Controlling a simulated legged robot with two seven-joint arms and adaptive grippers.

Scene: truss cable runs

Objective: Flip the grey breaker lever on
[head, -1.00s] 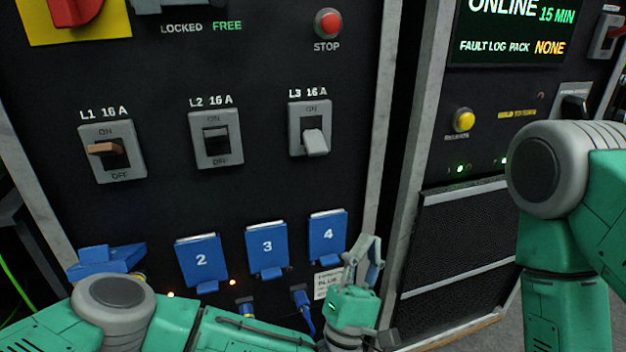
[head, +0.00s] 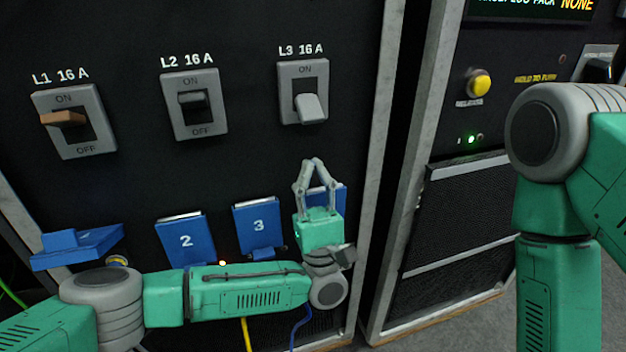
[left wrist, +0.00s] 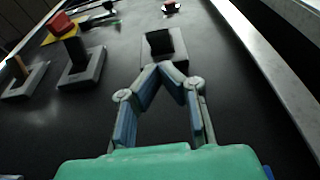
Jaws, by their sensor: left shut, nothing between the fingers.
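The light grey lever (head: 311,107) of the breaker marked L3 16 A points down, at the OFF end of its grey plate (head: 288,80). In the left wrist view that breaker plate (left wrist: 149,59) is straight ahead, with its lever (left wrist: 160,42) in shadow just beyond the fingertips. My left gripper (head: 314,162) is shut and empty, fingers pointing up, below the L3 plate in the head view. It also shows in the left wrist view (left wrist: 163,68). A gap shows between fingertips and lever in the head view. My right gripper is out of view.
To the left are the L2 breaker with a black lever (head: 193,104) and the L1 breaker with an orange-brown lever (head: 62,119). Blue socket covers (head: 186,240) run along below. A yellow button (head: 480,85) sits on the right-hand cabinet. The panel around L3 is clear.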

